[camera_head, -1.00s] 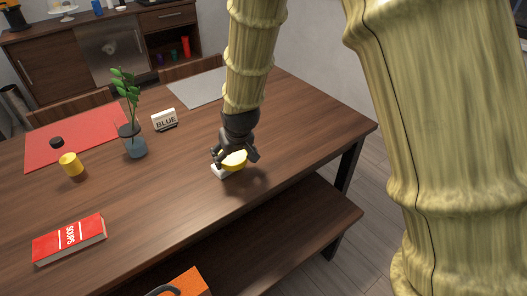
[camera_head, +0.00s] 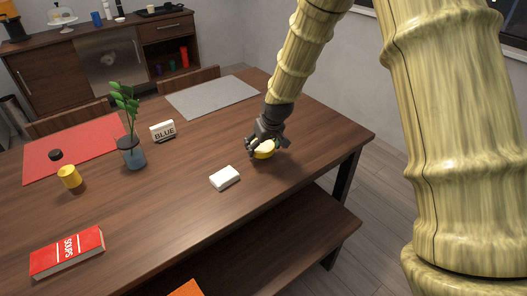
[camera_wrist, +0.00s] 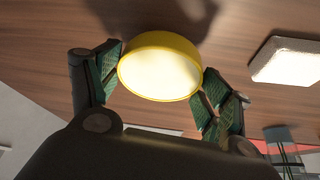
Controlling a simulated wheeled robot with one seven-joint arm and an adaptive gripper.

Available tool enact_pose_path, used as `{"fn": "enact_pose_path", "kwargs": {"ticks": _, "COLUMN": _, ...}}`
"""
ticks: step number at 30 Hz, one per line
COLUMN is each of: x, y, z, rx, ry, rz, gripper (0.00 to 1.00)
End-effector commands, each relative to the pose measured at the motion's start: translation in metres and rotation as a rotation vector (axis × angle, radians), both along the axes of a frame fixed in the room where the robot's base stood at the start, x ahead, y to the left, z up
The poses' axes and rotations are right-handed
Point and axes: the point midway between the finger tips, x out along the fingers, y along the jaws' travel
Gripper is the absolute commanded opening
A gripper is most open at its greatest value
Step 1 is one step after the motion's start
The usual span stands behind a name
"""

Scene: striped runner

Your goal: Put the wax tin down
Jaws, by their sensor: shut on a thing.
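The wax tin (camera_head: 264,153) is a round yellow tin with a pale top, near the right end of the dark wooden table (camera_head: 200,228). My gripper (camera_head: 265,147) is shut on it. In the wrist view, the tin (camera_wrist: 160,70) sits between both finger pads of my gripper (camera_wrist: 160,88), which press its sides. The tin looks low over the tabletop; whether it touches the wood is hard to tell.
A white block (camera_head: 225,178) lies left of the tin, apart from it. A grey placemat (camera_head: 212,96) lies behind. Bare wood surrounds the tin.

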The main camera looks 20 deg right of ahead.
Motion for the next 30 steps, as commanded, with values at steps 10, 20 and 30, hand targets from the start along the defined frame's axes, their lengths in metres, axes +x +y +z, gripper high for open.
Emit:
{"fn": "enact_pose_path", "kwargs": {"ticks": 10, "x": 0.002, "y": -0.003, "z": -0.021, "rx": 0.0, "ry": 0.004, "rz": 0.0, "gripper": 0.51}}
{"fn": "enact_pose_path", "kwargs": {"ticks": 20, "x": 0.003, "y": -0.003, "z": -0.036, "rx": 0.0, "ry": 0.0, "rz": 0.0, "gripper": 0.51}}
{"fn": "enact_pose_path", "kwargs": {"ticks": 30, "x": 0.002, "y": -0.003, "z": -0.038, "rx": 0.0, "ry": 0.001, "rz": 0.0, "gripper": 1.0}}
